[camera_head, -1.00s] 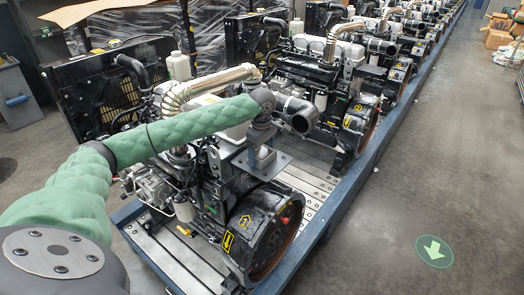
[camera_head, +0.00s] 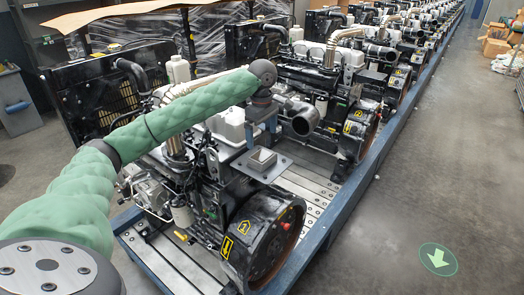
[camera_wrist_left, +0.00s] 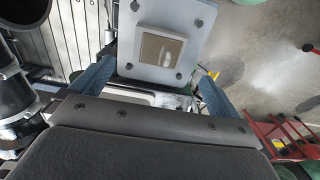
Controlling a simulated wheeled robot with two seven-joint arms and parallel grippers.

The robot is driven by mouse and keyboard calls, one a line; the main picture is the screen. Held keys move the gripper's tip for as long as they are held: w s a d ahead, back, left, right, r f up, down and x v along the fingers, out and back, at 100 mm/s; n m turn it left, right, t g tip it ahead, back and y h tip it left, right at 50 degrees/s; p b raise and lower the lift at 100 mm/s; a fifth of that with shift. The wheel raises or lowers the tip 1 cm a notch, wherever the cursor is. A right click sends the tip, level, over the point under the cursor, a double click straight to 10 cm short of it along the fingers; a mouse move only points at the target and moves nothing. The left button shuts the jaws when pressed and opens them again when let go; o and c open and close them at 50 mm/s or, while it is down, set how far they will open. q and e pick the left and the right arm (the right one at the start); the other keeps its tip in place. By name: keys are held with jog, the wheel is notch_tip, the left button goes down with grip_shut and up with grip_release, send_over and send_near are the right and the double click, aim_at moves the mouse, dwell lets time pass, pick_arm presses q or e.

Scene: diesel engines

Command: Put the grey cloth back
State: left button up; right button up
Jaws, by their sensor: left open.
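A small square piece with a grey-beige top (camera_head: 262,158) and a light rim sits on a grey mounting plate (camera_head: 246,170) above the nearest engine. I cannot tell for sure whether it is the folded grey cloth. In the left wrist view, the square (camera_wrist_left: 160,48) lies flat near the middle of the bolted plate (camera_wrist_left: 191,20). My left gripper (camera_head: 262,132) is just above it, pointing down. My right gripper is not in view.
The nearest engine's black flywheel housing (camera_head: 262,240) stands in front of the plate. More engines (camera_head: 330,75) line the blue-edged conveyor (camera_head: 345,205) behind. Clear floor (camera_head: 410,190) lies to the right, with a green arrow mark (camera_head: 438,259). Cardboard boxes (camera_head: 495,42) stand far right.

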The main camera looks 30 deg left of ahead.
pick_arm(q)
notch_tip(320, 180, up, 4)
jog(key=shift+f+b, duration=0.25)
jog(key=shift+b, duration=0.15)
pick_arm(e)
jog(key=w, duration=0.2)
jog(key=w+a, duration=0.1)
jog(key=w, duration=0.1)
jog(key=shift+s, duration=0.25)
